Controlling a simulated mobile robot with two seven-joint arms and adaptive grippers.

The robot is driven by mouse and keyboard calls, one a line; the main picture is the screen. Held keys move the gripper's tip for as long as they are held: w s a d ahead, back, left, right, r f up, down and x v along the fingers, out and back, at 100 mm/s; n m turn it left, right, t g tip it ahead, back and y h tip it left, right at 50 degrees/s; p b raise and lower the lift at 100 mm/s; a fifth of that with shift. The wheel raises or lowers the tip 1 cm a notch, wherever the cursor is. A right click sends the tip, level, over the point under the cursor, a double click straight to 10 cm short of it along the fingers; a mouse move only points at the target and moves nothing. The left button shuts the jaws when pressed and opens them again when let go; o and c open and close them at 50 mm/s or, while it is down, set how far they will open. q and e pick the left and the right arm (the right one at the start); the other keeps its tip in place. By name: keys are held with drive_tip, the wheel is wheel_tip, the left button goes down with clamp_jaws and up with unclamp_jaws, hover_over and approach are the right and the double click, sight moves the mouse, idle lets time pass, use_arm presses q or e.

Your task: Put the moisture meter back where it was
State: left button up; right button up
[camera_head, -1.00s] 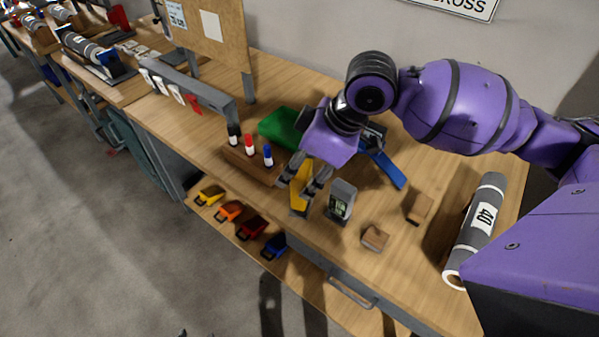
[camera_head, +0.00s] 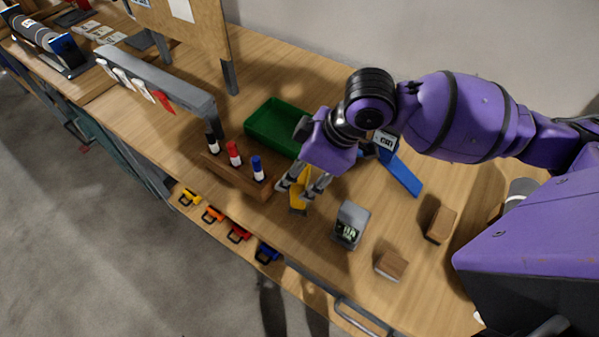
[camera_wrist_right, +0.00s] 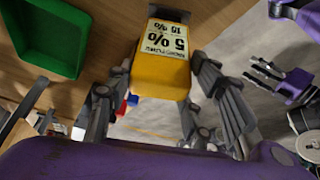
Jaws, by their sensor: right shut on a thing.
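The moisture meter is a yellow block (camera_head: 298,200) with a white label, held in my right gripper (camera_head: 306,186) over the workbench. In the wrist view the yellow meter (camera_wrist_right: 161,75) sits between the two grey fingers, its label reading 5% and 15%. I cannot tell whether its lower end touches the bench. A grey device with a small display (camera_head: 350,225) stands just right of it, apart. My left gripper (camera_wrist_right: 268,82) shows only in the wrist view, at the right, with its fingers apart and empty.
A wooden rack (camera_head: 237,175) with black, red and blue markers stands close left. A green tray (camera_head: 275,128) lies behind, and a blue item (camera_head: 402,175) behind right. Two wooden blocks (camera_head: 440,224) (camera_head: 391,265) lie right. Bare bench top shows between them.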

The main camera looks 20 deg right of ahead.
wheel_tip(320, 180, down, 3)
drive_tip(key=shift+w+f+b, duration=0.1)
drive_tip(key=shift+f+b, duration=0.05)
drive_tip(key=shift+b, duration=0.3)
drive_tip(key=shift+d, duration=0.1)
drive_tip(key=shift+c, duration=0.5)
drive_tip(key=shift+s+r, duration=0.2)
drive_tip(key=shift+w+f, duration=0.15)
drive_tip(key=o, duration=1.1)
drive_tip(key=shift+o, duration=0.4)
drive_tip(key=shift+r, duration=0.25)
use_arm(q)
drive_tip(key=shift+w+r+p, duration=0.1)
drive_tip(key=shift+w+p, duration=0.5)
drive_tip(key=shift+p, duration=0.1)
use_arm(e)
drive_tip(key=v, duration=1.1)
drive_tip(key=shift+r, duration=0.3)
drive_tip(key=shift+d, duration=0.15)
